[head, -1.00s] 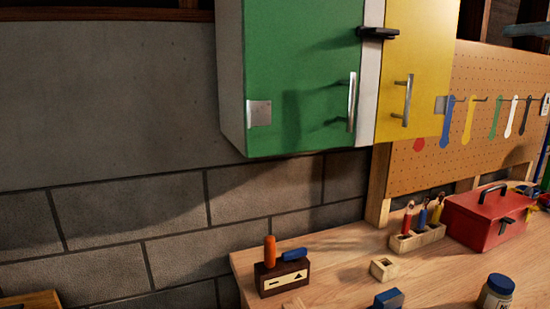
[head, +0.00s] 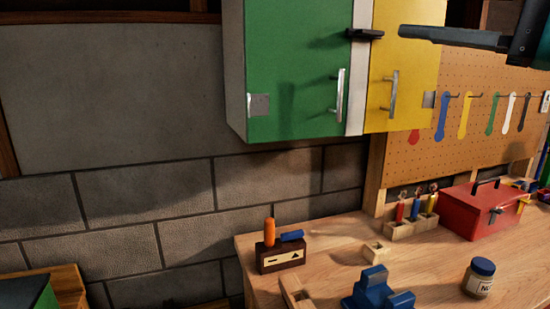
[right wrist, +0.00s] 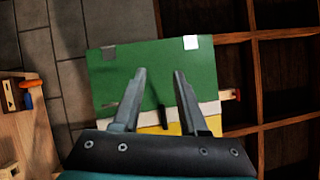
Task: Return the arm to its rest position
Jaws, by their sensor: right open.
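My right gripper (head: 404,32) shows at the top right of the head view, dark and in front of the yellow door and pegboard. In the right wrist view its two fingers (right wrist: 160,75) are spread, with nothing between them. They point toward the wall cabinet, whose green door (head: 290,70) also fills the middle of the right wrist view (right wrist: 150,65). The yellow door (head: 405,65) is beside it, past a white strip. Both doors look closed. My left gripper is in neither view.
A black latch (head: 365,34) sticks out from the cabinet front. Below, the wooden bench (head: 335,262) holds a red toolbox (head: 482,212), a jar (head: 480,277), a blue vise-like object (head: 376,290) and a dark block (head: 280,256) with tools. The wall at left (head: 110,90) is clear.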

